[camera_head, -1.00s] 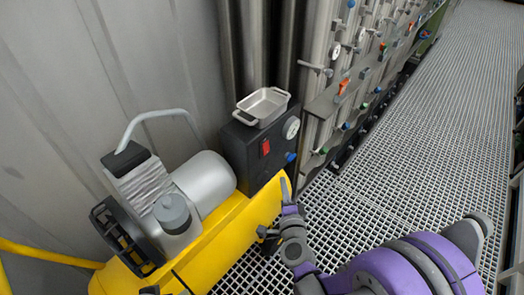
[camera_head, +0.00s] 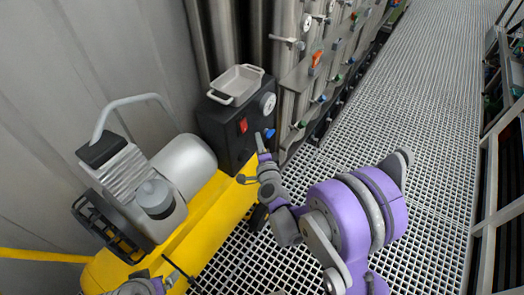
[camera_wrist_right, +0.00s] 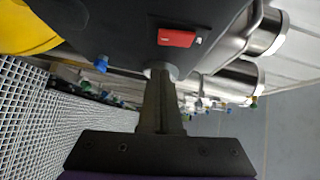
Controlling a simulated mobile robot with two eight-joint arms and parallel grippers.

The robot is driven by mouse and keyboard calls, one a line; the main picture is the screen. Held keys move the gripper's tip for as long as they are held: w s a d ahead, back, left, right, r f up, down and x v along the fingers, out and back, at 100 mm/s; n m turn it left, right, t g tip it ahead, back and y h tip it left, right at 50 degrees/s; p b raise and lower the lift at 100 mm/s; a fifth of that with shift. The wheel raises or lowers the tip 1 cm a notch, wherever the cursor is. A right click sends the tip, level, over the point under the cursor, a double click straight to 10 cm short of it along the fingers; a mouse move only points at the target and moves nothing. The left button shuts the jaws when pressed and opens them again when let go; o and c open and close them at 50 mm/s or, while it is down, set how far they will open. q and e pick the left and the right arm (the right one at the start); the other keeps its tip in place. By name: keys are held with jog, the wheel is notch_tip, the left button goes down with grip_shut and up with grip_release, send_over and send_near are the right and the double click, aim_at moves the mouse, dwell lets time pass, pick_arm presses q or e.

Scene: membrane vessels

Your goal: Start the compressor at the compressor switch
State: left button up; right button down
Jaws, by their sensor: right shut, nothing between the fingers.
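The compressor switch is a small red rocker (camera_head: 243,125) on the front of a black box (camera_head: 222,128) at the end of the yellow compressor. It also shows in the right wrist view as a red switch (camera_wrist_right: 176,39) with a small light end. My right gripper (camera_head: 261,140) is shut and empty, just below and to the right of the switch in the head view. In the wrist view its fingertips (camera_wrist_right: 160,72) point at the black box, below the switch; contact is hard to tell. My left gripper (camera_head: 150,284) is only partly in view at the bottom edge.
A round gauge (camera_head: 268,103) and a blue knob (camera_head: 269,133) sit on the black box, close to my right gripper. A valve panel (camera_head: 325,65) stands behind. The grated floor (camera_head: 400,130) on the right is clear.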

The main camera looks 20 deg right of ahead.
aim_at(247, 128)
pick_arm(q)
jog(key=shift+f, duration=0.1)
pick_arm(e)
jog(key=shift+w+a+f, duration=0.15)
jog(key=shift+w+a, duration=0.45)
jog(key=shift+w, duration=0.3)
jog(key=shift+w+a+f, duration=0.15)
jog(key=shift+w+a, duration=0.45)
jog(key=shift+w, duration=0.25)
